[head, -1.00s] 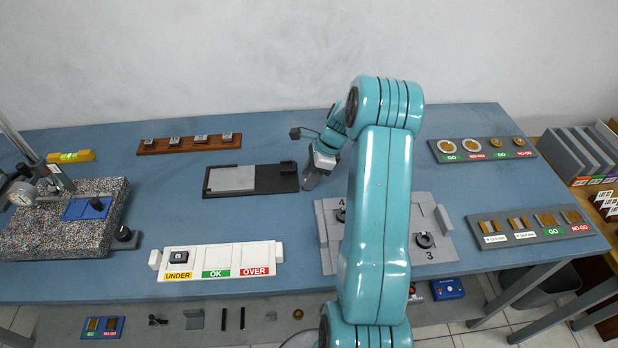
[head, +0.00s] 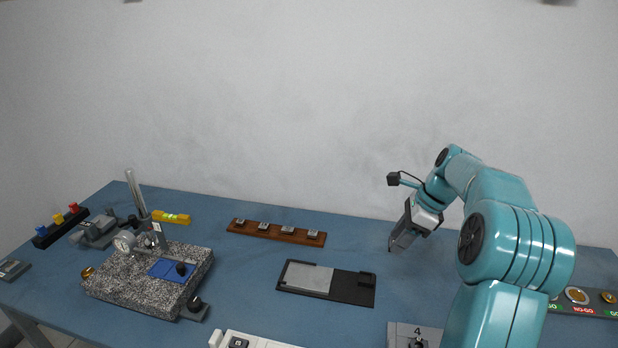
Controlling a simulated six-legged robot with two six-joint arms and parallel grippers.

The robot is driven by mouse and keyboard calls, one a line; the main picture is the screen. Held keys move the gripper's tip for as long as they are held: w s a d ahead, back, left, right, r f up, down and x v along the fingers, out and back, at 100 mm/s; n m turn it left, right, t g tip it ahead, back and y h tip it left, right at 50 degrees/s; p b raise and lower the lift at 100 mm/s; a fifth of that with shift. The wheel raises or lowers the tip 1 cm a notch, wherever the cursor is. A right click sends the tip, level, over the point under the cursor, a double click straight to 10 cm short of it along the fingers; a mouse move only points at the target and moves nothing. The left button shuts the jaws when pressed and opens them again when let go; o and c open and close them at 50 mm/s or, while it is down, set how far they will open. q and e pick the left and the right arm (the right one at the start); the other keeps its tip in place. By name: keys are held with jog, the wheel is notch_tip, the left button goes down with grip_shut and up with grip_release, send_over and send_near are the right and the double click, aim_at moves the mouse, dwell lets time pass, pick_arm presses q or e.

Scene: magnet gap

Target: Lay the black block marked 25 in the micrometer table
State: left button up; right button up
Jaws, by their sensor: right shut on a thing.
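My right gripper (head: 396,243) is in the air above the blue bench, right of the black plate. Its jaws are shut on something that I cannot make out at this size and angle. I cannot read a 25 on any block. A dark block (head: 239,343) with a pale label sits in the white tray at the bottom edge. Small blocks with pale tops (head: 265,227) stand in a row on a wooden rack (head: 246,233). I cannot tell for sure which fixture is the micrometer table. My left gripper is not in view.
A black plate (head: 345,294) bears a grey slab (head: 310,278). A granite base (head: 130,280) with a dial gauge (head: 125,242) and blue pad (head: 163,268) stands at left. A grey fixture marked 4 (head: 398,337) is partly hidden by my right arm. Bench between rack and plate is clear.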

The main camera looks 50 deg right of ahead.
jog(key=w+a+f+n+g+y, duration=0.15)
jog(key=w+a+n, duration=0.25)
jog(key=w+a, duration=0.6)
jog(key=w+a+f+n+g+y, duration=0.1)
jog(key=w+a+f+n, duration=0.25)
jog(key=w+a, duration=0.65)
jog(key=s+a+f+n+g+h, duration=0.1)
jog(key=a+f+n+g+h, duration=0.1)
jog(key=a+n, duration=0.8)
jog(key=s+a+f+n+g+h, duration=0.2)
jog(key=a+f+n+g, duration=0.2)
jog(key=a+n, duration=0.6)
jog(key=n, duration=0.3)
jog(key=shift+f+h, duration=0.35)
jog(key=shift+f, duration=0.05)
